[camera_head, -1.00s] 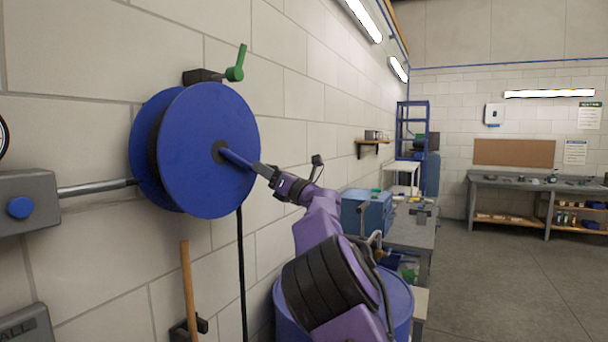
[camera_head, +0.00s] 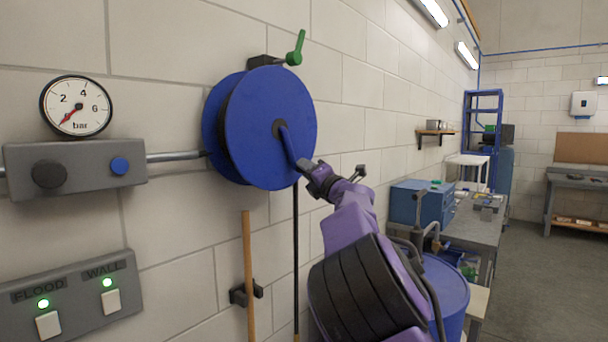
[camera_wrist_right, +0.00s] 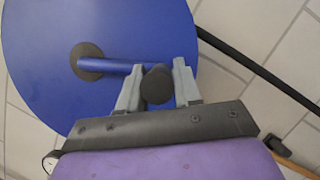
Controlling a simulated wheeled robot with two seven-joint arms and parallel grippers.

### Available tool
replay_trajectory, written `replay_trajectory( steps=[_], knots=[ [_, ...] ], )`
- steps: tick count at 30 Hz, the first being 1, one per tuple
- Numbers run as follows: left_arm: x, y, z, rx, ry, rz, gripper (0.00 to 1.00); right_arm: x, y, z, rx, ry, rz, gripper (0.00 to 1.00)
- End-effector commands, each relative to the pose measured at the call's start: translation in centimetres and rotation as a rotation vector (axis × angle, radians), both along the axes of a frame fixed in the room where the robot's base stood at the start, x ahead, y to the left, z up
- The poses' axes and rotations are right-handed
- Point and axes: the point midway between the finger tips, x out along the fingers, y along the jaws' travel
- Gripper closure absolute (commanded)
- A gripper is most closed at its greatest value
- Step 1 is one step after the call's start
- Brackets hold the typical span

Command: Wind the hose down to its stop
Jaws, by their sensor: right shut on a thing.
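The blue hose reel (camera_head: 262,150) is mounted on the block wall. A crank (camera_head: 289,146) runs from its dark hub down and slightly right; it also shows in the right wrist view (camera_wrist_right: 118,65). My right gripper (camera_head: 306,166) is shut on the crank's outer end, its fingers either side of the dark grip (camera_wrist_right: 156,84) in the right wrist view. The black hose (camera_head: 296,240) hangs straight down from the reel; its lower end is hard to make out. A green lever (camera_head: 296,48) sits on a dark bracket above the reel. My left gripper is out of view.
A pressure gauge (camera_head: 76,106), a grey valve box (camera_head: 85,168) and a switch panel (camera_head: 72,300) with two green lights are at left. A wooden handle (camera_head: 248,270) stands below the reel. A blue drum (camera_head: 448,290) and a workbench (camera_head: 470,228) are at right.

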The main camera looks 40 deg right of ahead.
Motion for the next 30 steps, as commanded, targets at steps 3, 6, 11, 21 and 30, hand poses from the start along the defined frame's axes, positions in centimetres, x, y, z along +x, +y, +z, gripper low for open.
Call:
replay_trajectory(
  steps=[3,6,11,21,30],
  knots=[
    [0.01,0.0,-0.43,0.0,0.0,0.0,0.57,-0.23,-0.05,-0.43,-0.003,0.004,-0.005,1.0],
    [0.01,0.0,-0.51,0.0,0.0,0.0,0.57,-0.33,-0.06,-0.41,-0.003,0.005,-0.007,1.0],
    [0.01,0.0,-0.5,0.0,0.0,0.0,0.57,-0.4,-0.09,-0.35,-0.003,0.005,-0.007,1.0],
    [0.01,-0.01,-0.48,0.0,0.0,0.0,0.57,-0.45,-0.15,-0.31,-0.003,0.004,-0.008,0.46],
    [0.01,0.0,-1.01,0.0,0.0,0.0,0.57,-1.04,-0.2,-0.61,-0.004,0.002,-0.01,0.46]
  ],
)
